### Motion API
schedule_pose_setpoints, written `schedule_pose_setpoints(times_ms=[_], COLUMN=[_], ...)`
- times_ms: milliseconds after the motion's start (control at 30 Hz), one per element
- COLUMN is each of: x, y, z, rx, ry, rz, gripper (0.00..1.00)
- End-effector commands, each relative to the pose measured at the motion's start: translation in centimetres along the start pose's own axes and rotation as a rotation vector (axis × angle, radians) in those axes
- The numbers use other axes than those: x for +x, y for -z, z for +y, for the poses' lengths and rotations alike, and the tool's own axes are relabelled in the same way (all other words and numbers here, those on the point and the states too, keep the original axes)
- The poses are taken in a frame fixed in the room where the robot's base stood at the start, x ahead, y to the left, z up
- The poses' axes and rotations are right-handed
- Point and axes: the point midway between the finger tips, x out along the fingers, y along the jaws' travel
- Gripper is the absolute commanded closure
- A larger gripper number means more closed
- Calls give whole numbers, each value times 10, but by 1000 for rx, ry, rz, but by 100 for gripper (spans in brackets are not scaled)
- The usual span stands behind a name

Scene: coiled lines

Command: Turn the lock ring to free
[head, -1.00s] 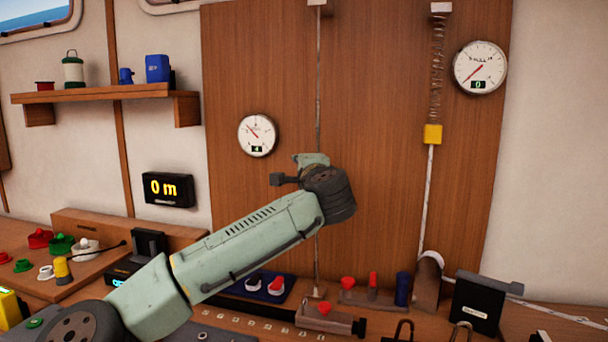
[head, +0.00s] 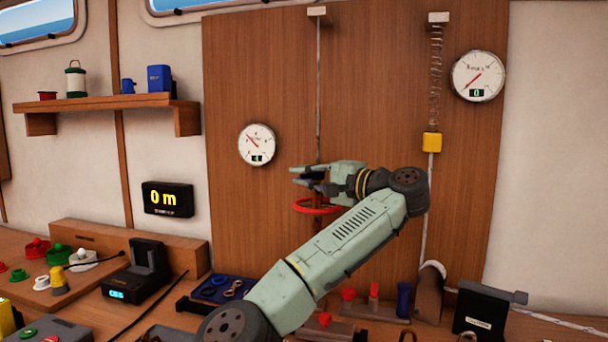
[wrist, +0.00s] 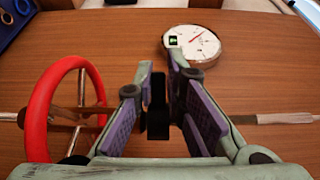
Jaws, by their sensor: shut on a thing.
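My gripper (head: 302,174) is at the thin upright rod (head: 318,90) on the wooden panel, with its fingers pointing left. In the wrist view, my gripper (wrist: 157,88) is shut on a dark block (wrist: 157,118) between its two purple-padded fingers. The block is in line with the rod (wrist: 275,118). A red ring with metal spokes (head: 316,207) sits around the rod just below my gripper. It also shows left of the fingers in the wrist view (wrist: 38,120), apart from them. I cannot tell whether the block belongs to the lock ring, and no lock marking is readable.
A round gauge (head: 257,145) hangs left of the rod and another (head: 479,76) at upper right. A yellow block (head: 432,142) hangs under a spring at right. The bench below holds a blue tray (head: 222,290), a black box (head: 482,309) and small fittings.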

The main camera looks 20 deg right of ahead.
Motion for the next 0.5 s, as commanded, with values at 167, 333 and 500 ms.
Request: schedule_pose_setpoints(times_ms=[167,333,500], x=[0,0,1], y=[1,0,0], z=[5,5,5], rx=[9,9,8], ry=[-8,-8,-8], rz=[-25,-30,-30], gripper=[100,100,100])
